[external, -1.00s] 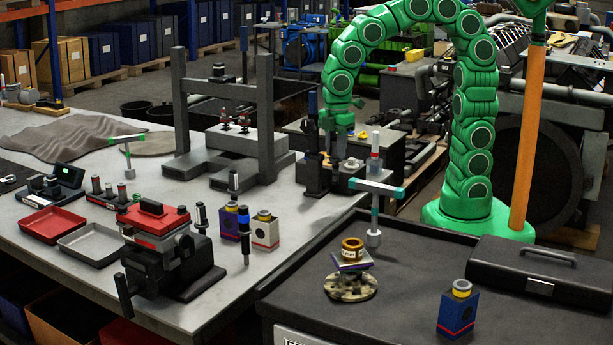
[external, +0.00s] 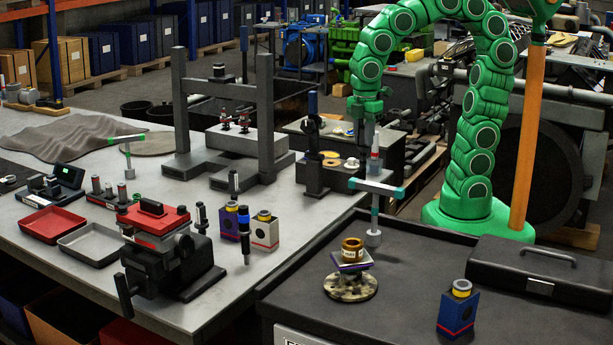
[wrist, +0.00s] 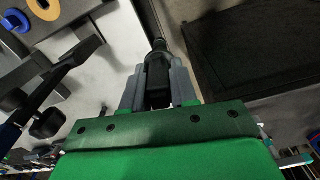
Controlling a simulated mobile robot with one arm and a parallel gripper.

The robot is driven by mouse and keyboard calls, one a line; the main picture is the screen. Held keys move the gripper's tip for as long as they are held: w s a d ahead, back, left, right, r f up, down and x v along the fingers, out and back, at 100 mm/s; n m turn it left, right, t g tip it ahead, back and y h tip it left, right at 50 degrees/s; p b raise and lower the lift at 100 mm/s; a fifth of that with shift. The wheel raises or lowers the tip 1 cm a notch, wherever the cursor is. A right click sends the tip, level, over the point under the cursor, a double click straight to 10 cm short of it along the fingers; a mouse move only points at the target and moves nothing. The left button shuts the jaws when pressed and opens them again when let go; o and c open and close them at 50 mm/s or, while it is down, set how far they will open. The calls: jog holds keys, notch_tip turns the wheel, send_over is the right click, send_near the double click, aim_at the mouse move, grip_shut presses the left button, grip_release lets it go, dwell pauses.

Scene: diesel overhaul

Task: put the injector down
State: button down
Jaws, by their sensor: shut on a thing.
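My gripper (external: 364,140) hangs down at the far right end of the pale bench, beside the black fixture. In the wrist view my gripper (wrist: 158,92) is shut on the injector (wrist: 157,70), a dark cylindrical part with a narrower rounded end sticking out past the fingers. It is held over the bench edge strip, with pale bench top to its left and a dark surface to its right. In the external view the injector is mostly hidden by the fingers and too small to make out.
A black fixture (external: 318,176) stands left of my gripper. Another dark injector-like part (external: 244,236) stands near blue and white boxes. Bare bench (external: 305,225) lies in front of the fixture.

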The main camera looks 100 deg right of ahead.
jog(key=shift+w+a+r, duration=0.15)
jog(key=shift+w+a, duration=0.1)
jog(key=shift+a, duration=0.15)
jog(key=w+a+r+n, duration=0.1)
jog(key=w+a+r, duration=0.15)
jog(key=a, duration=0.65)
jog(key=w+a+r, duration=0.1)
jog(key=a+r, duration=0.2)
jog(key=a, duration=0.7)
jog(key=s+a+r+n, duration=0.15)
jog(key=s+a, duration=0.25)
jog(key=a, duration=0.5)
jog(key=s+a+r, duration=0.3)
jog(key=a, duration=0.6)
jog(key=w+a+f, duration=1)
jog(key=f, duration=0.3)
jog(key=shift+f, duration=0.1)
